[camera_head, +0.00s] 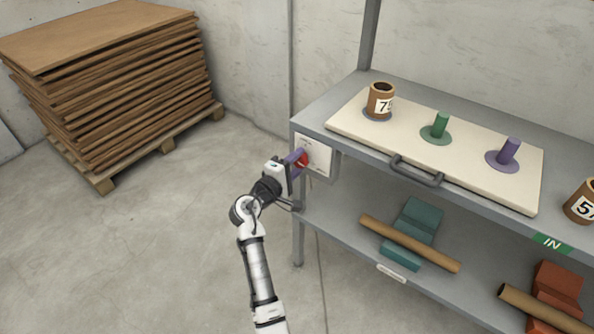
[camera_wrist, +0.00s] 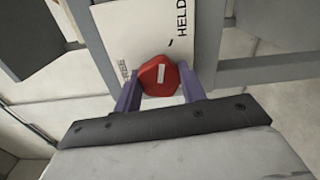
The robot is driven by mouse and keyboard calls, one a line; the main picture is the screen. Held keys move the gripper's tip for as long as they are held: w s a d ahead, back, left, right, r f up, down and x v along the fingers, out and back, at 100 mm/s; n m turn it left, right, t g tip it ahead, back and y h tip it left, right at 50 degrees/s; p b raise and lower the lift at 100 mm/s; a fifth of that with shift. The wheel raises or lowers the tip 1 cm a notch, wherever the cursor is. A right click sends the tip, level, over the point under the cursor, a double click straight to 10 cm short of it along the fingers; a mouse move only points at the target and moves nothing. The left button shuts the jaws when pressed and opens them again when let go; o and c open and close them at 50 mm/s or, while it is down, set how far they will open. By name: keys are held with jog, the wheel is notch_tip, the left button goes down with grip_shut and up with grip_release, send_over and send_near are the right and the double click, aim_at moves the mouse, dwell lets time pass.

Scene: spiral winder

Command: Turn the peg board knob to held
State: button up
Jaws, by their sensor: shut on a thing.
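The red knob (camera_wrist: 159,79) sits on a white label plate (camera_wrist: 145,32) marked FREE at the left and HELD at the upper right in the wrist view. A short white line on the knob's face stands nearly upright in that view, between the two words. My gripper (camera_wrist: 158,88) is shut on the knob, with one purple finger on each side. In the head view, my gripper (camera_head: 298,162) is at the plate on the left end of the grey shelf, and the red knob (camera_head: 303,159) is partly hidden by a finger.
The cream peg board (camera_head: 465,160) lies on the shelf top with a dark handle (camera_head: 417,172). A brown tube marked 7 (camera_head: 381,101) stands on it, beside a green peg (camera_head: 440,126) and a purple peg (camera_head: 508,152). A board stack (camera_head: 120,85) stands left; floor between is clear.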

jog(key=shift+f+m+b, duration=0.1)
jog(key=shift+m+b, duration=1.35)
jog(key=shift+m, duration=0.15)
jog(key=o, duration=1)
jog(key=shift+c, duration=0.2)
jog(key=shift+s, duration=0.1)
jog(key=v, duration=1.3)
jog(key=shift+s+a+p, duration=0.25)
jog(key=shift+s+p, duration=0.05)
jog(key=shift+p, duration=0.1)
